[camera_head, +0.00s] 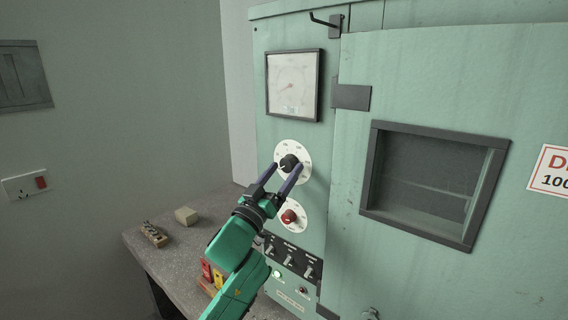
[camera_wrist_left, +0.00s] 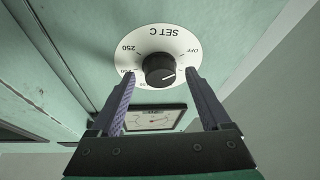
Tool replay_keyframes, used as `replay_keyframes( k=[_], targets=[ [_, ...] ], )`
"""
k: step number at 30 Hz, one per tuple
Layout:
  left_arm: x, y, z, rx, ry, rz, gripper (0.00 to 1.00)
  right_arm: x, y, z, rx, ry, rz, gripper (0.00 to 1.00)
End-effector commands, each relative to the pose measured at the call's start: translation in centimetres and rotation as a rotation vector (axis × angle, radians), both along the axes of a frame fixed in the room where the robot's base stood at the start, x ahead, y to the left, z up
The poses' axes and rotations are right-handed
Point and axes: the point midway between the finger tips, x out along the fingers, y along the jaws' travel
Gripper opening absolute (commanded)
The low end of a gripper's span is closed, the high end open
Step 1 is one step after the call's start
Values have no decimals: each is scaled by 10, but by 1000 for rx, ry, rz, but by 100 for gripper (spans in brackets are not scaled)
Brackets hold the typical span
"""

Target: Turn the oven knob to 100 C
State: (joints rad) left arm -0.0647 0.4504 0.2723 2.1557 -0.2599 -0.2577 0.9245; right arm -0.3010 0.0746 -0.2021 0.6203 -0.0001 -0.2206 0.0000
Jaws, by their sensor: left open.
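The oven knob (camera_head: 289,163) is black and sits on a round white dial (camera_head: 280,152) on the green oven panel. In the left wrist view the knob (camera_wrist_left: 159,69) shows a white pointer line, and the dial (camera_wrist_left: 150,40) reads SET C, OFF and 250, seen upside down. The pointer's exact setting is too small to read. My left gripper (camera_head: 283,178) is open, its two fingers reaching toward the knob from below. In the left wrist view the fingers (camera_wrist_left: 160,88) stand on either side of the knob, with gaps showing. My right gripper is out of view.
A square gauge (camera_head: 293,86) is above the dial. A red knob (camera_head: 289,216) and several switches (camera_head: 290,256) are below. The oven door with a dark window (camera_head: 433,182) is at right. A bench (camera_head: 170,262) at left holds small items.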

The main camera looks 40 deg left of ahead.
Motion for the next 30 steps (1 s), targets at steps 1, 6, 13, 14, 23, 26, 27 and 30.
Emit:
replay_keyframes(
  k=[1,6,13,14,23,26,27,30],
  targets=[
    [4,0,3,0,0,0,81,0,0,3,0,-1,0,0],
    [7,1,2,1,1,-1,81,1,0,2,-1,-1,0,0],
    [7,1,1,0,0,-1,31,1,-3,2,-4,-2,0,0],
    [7,0,1,0,0,-1,19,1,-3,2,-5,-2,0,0],
    [7,1,1,15,1,-1,0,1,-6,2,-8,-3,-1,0],
    [7,1,1,40,2,-2,0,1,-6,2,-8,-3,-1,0],
    [7,1,1,54,2,-1,0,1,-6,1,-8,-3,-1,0],
    [6,2,1,101,3,-1,0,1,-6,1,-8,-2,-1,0]
  ],
)
